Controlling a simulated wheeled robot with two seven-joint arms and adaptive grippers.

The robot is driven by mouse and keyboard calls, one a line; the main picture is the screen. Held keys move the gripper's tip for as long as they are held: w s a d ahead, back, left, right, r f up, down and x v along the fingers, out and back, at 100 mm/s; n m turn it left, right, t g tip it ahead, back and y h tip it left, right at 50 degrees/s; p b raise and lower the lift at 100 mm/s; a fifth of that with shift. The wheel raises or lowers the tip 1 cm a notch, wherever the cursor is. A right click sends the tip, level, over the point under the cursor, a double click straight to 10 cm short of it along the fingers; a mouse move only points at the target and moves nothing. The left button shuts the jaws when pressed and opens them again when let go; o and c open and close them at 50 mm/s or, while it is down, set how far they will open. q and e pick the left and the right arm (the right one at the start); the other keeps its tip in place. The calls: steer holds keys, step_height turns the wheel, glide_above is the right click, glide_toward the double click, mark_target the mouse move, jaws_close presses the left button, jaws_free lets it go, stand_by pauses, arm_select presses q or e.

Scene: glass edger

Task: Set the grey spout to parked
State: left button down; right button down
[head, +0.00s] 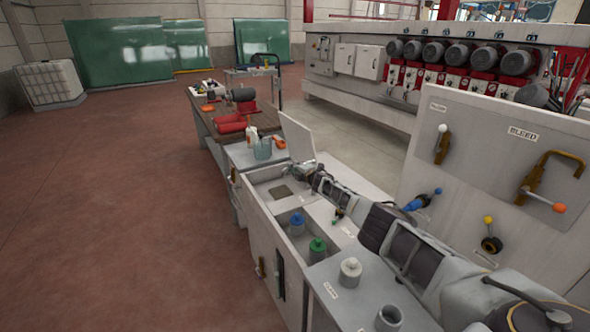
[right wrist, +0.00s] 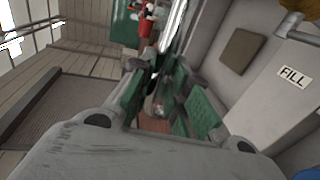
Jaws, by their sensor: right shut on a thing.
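My right gripper (head: 318,180) reaches over the cabinet top from the lower right, at the lower edge of a light grey raised flap (head: 298,137). In the right wrist view, its green-padded fingers (right wrist: 160,108) are close around a narrow part that I cannot make out clearly. No part is clearly recognisable as the grey spout. A short grey open cylinder (head: 388,318) stands on the cabinet at the front. My left gripper is not in view.
A panel (head: 510,160) with levers, labelled BLEED, rises at the right. A workbench (head: 215,122) with red tools stands behind. The floor at left is clear.

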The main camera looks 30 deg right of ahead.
steer(key=shift+f, duration=0.15)
stand_by(0.3)
steer(key=c, duration=1.7)
jaws_free()
steer(key=shift+s, duration=0.1)
steer(key=shift+o, duration=0.2)
steer(key=shift+s+d, duration=0.1)
steer(key=shift+s, duration=0.3)
steer(key=shift+s+r, duration=0.25)
steer(key=shift+s, duration=0.15)
steer(key=s+r, duration=0.2)
steer(key=s, duration=0.8)
steer(key=shift+s+d, duration=0.1)
